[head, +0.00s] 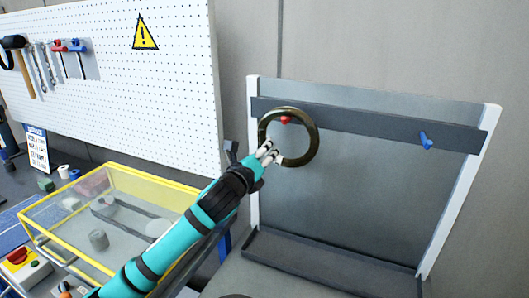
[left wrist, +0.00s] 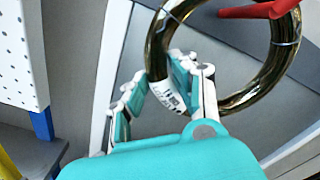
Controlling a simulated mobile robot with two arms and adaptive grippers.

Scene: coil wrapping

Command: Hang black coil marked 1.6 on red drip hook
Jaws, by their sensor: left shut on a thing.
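A dark, brassy ring-shaped coil (head: 316,138) is held upright in front of the grey rack. My left gripper (head: 270,154) is shut on its lower left rim. In the left wrist view the fingers (left wrist: 170,88) close around the coil (left wrist: 157,45) at a white label (left wrist: 168,98), whose marks are too small to read. The red hook (head: 285,120) on the rack's dark bar shows through the upper part of the ring's opening. In the left wrist view the red hook (left wrist: 258,10) crosses the ring's top; I cannot tell whether they touch. My right gripper is not in view.
A blue hook (head: 426,140) sits farther right on the dark bar (head: 365,123). A white pegboard (head: 180,100) with tools stands at the left. A yellow-rimmed clear box (head: 150,176) lies below it.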

